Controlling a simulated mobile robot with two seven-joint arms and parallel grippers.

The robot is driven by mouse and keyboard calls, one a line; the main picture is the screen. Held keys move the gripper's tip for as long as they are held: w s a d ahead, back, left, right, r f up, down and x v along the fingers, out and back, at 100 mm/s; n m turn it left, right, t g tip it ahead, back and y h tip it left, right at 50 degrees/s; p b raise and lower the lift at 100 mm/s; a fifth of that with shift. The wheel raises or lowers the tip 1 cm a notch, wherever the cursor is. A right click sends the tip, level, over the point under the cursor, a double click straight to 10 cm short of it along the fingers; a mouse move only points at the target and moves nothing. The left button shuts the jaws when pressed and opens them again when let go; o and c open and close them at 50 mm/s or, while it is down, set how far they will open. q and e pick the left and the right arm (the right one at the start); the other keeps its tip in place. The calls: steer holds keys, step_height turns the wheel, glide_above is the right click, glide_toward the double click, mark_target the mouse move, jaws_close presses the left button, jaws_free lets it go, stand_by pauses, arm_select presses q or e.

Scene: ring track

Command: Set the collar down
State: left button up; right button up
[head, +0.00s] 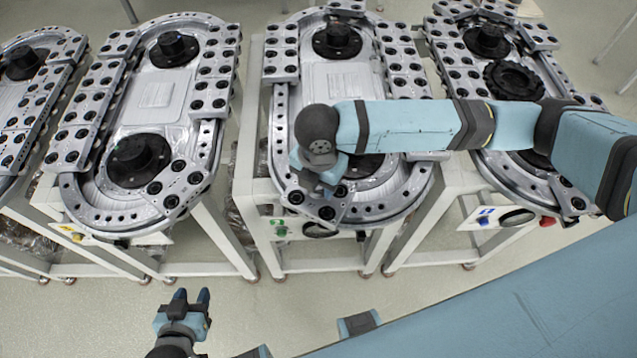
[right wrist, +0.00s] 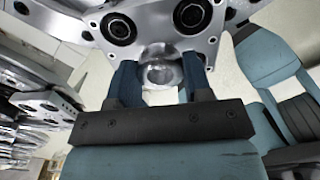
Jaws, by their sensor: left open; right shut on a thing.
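My right gripper (head: 316,190) is over the front left curve of the middle track (head: 283,120). In the right wrist view, my right gripper (right wrist: 157,82) is shut on a shiny metal collar (right wrist: 160,74), which sits between its two dark blue fingers. The collar is close to a metal plate with black rollers (right wrist: 193,14); I cannot tell whether they touch. In the head view the collar is hidden by the gripper. My left gripper (head: 191,296) is open and empty, low in the picture over bare floor, apart from the tracks.
Another ring track (head: 75,190) stands to the left, with a further one at the left edge. The right track (head: 490,165) carries a black toothed ring (head: 513,80). White frames (head: 212,235) hold the tracks, with gaps between. Front floor is clear.

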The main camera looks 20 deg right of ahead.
steer(key=shift+f, duration=0.75)
steer(key=o, duration=1)
steer(key=shift+f, duration=0.15)
step_height(320, 180, up, 12)
steer(key=shift+r, duration=0.2)
steer(key=shift+f, duration=0.1)
